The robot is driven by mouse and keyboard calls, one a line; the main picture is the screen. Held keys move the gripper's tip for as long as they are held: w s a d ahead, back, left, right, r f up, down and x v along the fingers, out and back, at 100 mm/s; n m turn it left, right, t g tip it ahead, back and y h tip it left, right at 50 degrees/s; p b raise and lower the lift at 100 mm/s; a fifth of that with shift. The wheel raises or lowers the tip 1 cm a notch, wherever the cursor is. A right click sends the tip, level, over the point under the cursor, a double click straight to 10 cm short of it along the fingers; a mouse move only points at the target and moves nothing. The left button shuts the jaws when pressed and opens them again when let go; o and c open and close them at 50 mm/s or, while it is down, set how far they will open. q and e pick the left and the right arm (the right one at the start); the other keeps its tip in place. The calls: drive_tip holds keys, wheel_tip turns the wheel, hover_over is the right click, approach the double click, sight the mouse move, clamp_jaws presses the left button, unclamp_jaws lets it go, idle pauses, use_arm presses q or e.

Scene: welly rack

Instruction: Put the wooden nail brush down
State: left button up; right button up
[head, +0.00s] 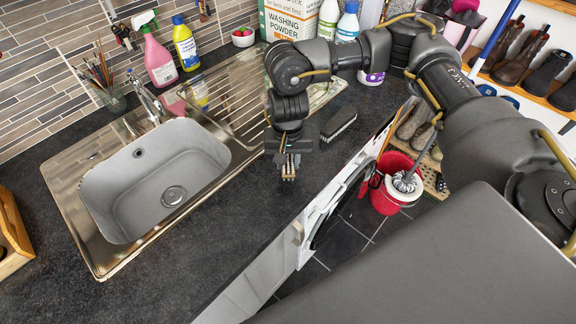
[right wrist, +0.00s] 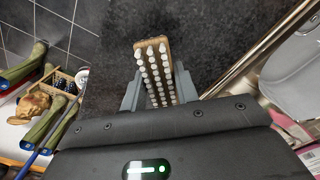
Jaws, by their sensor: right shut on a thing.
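The wooden nail brush (head: 289,173) is in my right gripper (head: 288,160), over the dark worktop between the sink and the worktop's front edge. In the right wrist view the brush (right wrist: 152,48) shows its pale bristle tufts in rows and a wooden end sticking out past the fingers. The fingers of my right gripper (right wrist: 159,88) press on its two long sides. I cannot tell whether the brush touches the worktop. My left gripper is not in view.
The steel sink (head: 160,178) lies to the left, with its ribbed drainer (head: 225,92) behind. A dark brush (head: 339,124) lies on the worktop (head: 225,262) right of my gripper. The worktop in front is clear. A red bucket (head: 388,190) stands on the floor.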

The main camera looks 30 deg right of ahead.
sight(288, 168)
wheel_tip(288, 168, down, 3)
drive_tip(key=shift+w+d+r+p, duration=0.1)
drive_tip(key=shift+p, duration=0.65)
drive_tip(key=shift+f, duration=0.25)
drive_tip(key=shift+f+b, duration=0.25)
drive_tip(key=shift+b, duration=0.1)
drive_tip(key=o, duration=1)
drive_tip(key=shift+r, duration=0.1)
